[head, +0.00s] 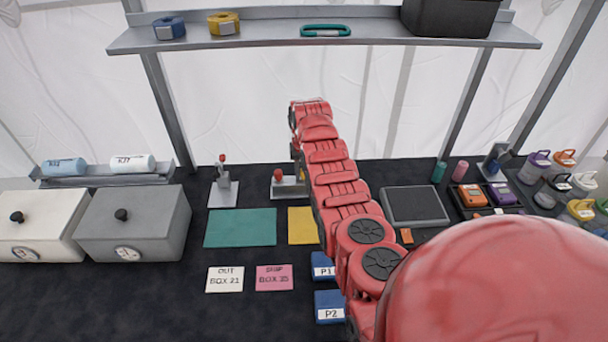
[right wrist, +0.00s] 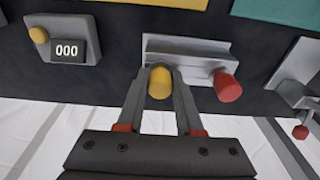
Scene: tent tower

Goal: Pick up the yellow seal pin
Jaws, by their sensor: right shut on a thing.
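The yellow seal pin (right wrist: 160,82) shows in the right wrist view between the two fingers of my right gripper (right wrist: 160,90), which is shut on it. The pin is right by the grey pin holder (right wrist: 190,52); I cannot tell whether it is seated or lifted clear. A red pin (right wrist: 228,86) stands beside it at the holder's other end. In the head view the holder (head: 290,189) and red pin (head: 278,174) show partly, while my right arm hides the yellow pin and the right gripper. My left gripper is not in view.
A 000 counter (right wrist: 66,42) stands beside the holder in the wrist view. A lever device (head: 222,185) with a red knob stands left of the holder. A yellow mat (head: 301,226) and teal mat (head: 240,227) lie in front. A shelf (head: 380,37) hangs above.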

